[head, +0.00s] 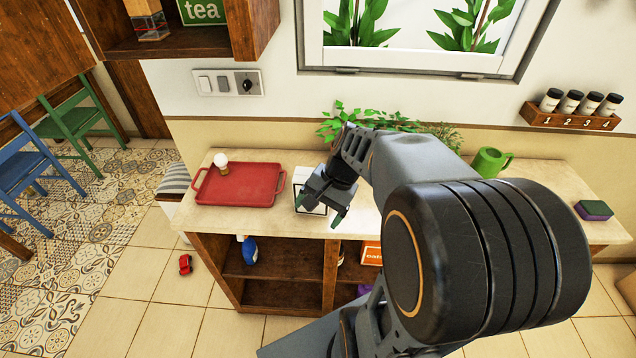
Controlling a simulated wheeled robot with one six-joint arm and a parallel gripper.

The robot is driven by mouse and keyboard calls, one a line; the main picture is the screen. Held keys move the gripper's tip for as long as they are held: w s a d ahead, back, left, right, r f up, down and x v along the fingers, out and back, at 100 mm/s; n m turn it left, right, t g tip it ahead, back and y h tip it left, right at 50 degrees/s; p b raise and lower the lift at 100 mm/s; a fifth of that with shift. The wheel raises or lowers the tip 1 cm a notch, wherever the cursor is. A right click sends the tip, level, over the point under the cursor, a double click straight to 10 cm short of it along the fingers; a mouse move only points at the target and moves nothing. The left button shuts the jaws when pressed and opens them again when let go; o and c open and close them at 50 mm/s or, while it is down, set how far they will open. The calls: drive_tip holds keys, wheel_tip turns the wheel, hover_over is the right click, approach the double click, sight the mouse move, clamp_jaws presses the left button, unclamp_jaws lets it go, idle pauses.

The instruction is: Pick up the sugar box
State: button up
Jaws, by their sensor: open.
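My gripper (319,208) is open, pointing down over the counter (230,222) near its front edge. A white box-like object with dark edges (308,182) stands on the counter right behind and below the gripper, which partly hides it. I cannot tell whether they touch. I see no readable sugar label on any box. An orange box (372,254) with pale lettering sits in the shelf compartment under the counter, partly hidden by my arm. A green box marked "tea" (203,11) stands in the wall cabinet at upper left.
A red tray (240,184) with a small white-topped item lies left of the gripper. A plant (345,122), green mug (490,162) and sponge (594,210) are behind or right. A blue bottle (249,251) stands below. A red toy car (185,264) is on the floor.

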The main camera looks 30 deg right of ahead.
drive_tip(key=shift+o, duration=0.5)
drive_tip(key=w+d+r+m+t+y+p, duration=0.1)
drive_tip(key=w+d+m+y, duration=0.2)
drive_tip(key=d+m, duration=0.2)
drive_tip(key=shift+d+m+y, duration=0.4)
drive_tip(key=shift+m, duration=0.5)
drive_tip(key=w+d+m+t+y+p, duration=0.25)
drive_tip(key=d+m+t, duration=0.35)
drive_tip(key=d+m, duration=0.3)
drive_tip(key=p+x, duration=0.2)
drive_tip(key=x, duration=1)
drive_tip(key=shift+w+n, duration=0.25)
drive_tip(key=shift+n, duration=0.15)
drive_tip(key=shift+f, duration=0.1)
clamp_jaws()
